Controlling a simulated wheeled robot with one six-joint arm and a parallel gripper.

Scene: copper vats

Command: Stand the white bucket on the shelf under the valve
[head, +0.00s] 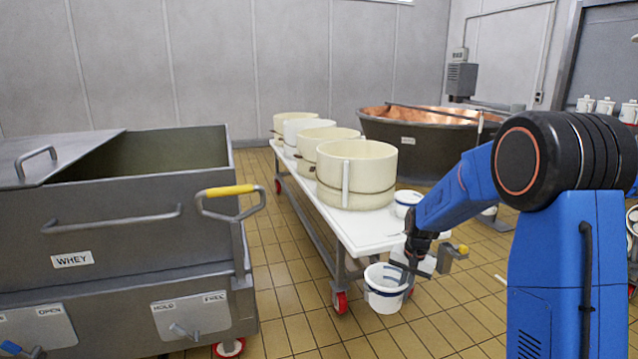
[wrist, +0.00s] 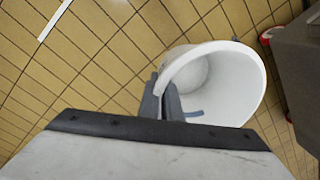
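The white bucket (head: 383,294) with a blue band hangs beside the near end of the white table, above the tiled floor. My gripper (head: 409,266) is at the right side of its rim. In the wrist view my gripper (wrist: 162,92) is shut on the rim of the bucket (wrist: 232,85), one finger inside and one outside; the bucket looks empty. My arm partly hides that area, and I cannot clearly make out the shelf.
A white-topped wheeled table (head: 375,232) carries several cream tubs (head: 355,175). A second small white bucket (head: 405,203) shows near its right edge. A grey WHEY cart (head: 110,230) stands left. A copper vat (head: 425,140) stands behind. Tiled floor (head: 285,305) is clear between cart and table.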

